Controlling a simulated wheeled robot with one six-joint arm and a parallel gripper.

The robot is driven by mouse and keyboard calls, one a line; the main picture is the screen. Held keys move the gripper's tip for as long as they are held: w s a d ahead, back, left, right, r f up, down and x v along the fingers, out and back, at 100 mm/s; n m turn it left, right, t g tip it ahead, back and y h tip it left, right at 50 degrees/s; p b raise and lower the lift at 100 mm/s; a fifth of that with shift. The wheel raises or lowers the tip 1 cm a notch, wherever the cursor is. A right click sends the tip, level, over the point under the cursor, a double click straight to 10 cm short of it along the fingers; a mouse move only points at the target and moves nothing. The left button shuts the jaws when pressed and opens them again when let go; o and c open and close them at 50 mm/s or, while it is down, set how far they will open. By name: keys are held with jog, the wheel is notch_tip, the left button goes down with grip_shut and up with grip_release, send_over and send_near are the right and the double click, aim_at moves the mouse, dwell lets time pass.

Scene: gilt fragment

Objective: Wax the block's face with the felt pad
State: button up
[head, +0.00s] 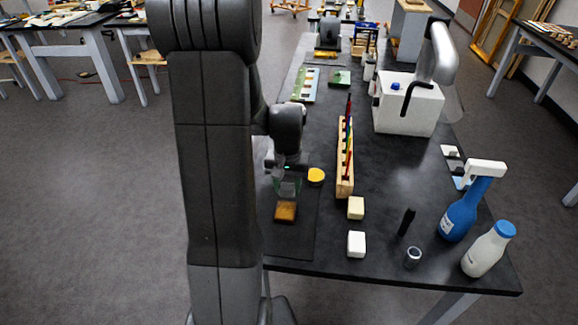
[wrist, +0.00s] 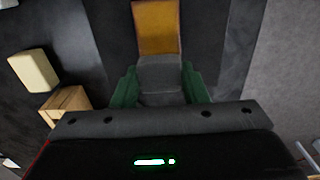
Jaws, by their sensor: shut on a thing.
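The block (head: 286,212) is brown and gold and lies on a dark mat near the table's left edge. In the wrist view its golden-orange face (wrist: 157,27) shows at the top centre. My gripper (head: 288,187) is just behind the block in the head view. In the wrist view its green fingers (wrist: 160,86) are closed on a grey pad, which looks like the felt pad (wrist: 160,72). The pad's far edge borders the block's face in that view; I cannot tell whether they touch. A round yellow thing (head: 316,175) sits right of my gripper.
A wooden rack (head: 345,185) with coloured sticks stands to the right. A cream block (head: 355,208), a white block (head: 356,244), a small cup (head: 413,259), a blue bottle (head: 459,217) and a white bottle (head: 487,252) stand nearer the front right. A white box (head: 408,108) is further back.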

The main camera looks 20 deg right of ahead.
aim_at(287, 186)
jog(key=shift+w+d+r+p, duration=0.15)
jog(key=shift+r+p, duration=0.4)
jog(key=shift+r, duration=0.35)
jog(key=shift+r+p, duration=1.05)
jog(key=shift+r, duration=0.55)
jog(key=shift+r+p, duration=0.15)
jog(key=shift+p, duration=0.7)
